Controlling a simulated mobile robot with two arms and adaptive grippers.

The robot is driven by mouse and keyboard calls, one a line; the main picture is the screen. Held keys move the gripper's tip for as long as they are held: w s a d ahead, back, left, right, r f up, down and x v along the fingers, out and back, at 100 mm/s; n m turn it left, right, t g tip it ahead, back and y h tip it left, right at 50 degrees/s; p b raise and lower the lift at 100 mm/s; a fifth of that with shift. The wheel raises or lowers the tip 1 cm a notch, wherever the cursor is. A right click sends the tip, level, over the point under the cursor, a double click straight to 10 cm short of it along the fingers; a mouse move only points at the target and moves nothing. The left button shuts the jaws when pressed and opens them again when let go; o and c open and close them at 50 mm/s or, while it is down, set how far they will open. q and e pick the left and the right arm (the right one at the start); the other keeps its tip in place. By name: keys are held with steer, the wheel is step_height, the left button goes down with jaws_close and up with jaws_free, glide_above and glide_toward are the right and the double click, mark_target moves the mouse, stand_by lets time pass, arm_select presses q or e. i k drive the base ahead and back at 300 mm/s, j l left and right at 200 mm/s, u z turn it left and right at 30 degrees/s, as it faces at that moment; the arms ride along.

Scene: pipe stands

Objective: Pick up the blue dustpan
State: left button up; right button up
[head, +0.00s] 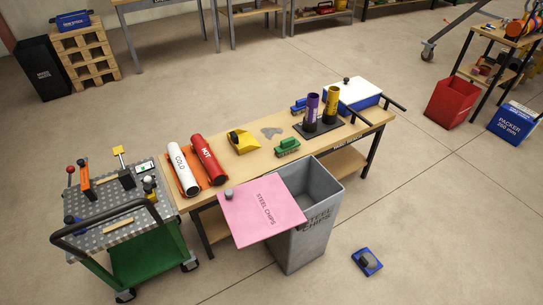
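The blue dustpan (374,268) appears to be the small blue object lying on the concrete floor, right of the grey steel chips bin. A grey rounded part or load shows on its upper side; it is too small to tell which. Nothing touches it from the sides. A yellow dustpan-like scoop (243,143) lies on the workbench (225,196). Neither of my grippers is in view.
The grey bin (300,233), its pink lid (262,212) swung out to the left, stands before the bench. A green brush (287,147) lies on the bench. A green cart (150,262) stands at left. Floor around the dustpan is clear.

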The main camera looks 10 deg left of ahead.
mark_target(365, 260)
steer(key=z, duration=0.85)
steer(key=u, duration=0.9)
steer(key=z, duration=0.9)
steer(key=u, duration=0.2)
